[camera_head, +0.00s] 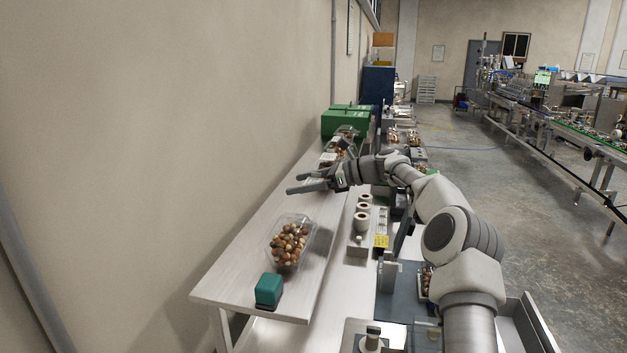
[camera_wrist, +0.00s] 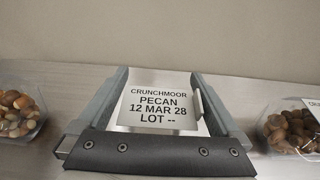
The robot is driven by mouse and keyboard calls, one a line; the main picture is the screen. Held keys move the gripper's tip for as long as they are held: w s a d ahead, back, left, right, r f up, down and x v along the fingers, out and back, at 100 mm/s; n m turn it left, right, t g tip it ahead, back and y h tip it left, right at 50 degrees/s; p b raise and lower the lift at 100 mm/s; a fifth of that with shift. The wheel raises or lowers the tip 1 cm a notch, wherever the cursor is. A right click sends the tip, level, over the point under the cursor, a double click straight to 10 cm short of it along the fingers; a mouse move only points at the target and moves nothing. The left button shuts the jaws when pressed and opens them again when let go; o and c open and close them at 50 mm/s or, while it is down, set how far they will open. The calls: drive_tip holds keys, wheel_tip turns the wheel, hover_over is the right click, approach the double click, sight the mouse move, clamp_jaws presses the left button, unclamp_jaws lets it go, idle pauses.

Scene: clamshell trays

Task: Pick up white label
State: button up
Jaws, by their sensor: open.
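The white label (camera_wrist: 158,107) is printed "CRUNCHMOOR PECAN 12 MAR 28 LOT --". In the wrist view it shows between the two fingers of my gripper (camera_wrist: 158,76), slightly turned, its right edge close to the right finger. Whether a finger touches it I cannot tell. My gripper also shows in the head view (camera_head: 297,184), with its fingers apart, over the bench (camera_head: 262,215) and pointing toward the wall. The label between the fingers cannot be made out in the head view.
A clear clamshell tray of nuts (camera_head: 289,243) sits on the bench nearer me, with a green block (camera_head: 268,290) in front. Another nut tray (camera_wrist: 290,130), bearing a white label, stands to the right in the wrist view. Green boxes (camera_head: 345,122) are at the bench's far end.

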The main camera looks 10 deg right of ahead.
drive_tip(key=c, duration=1)
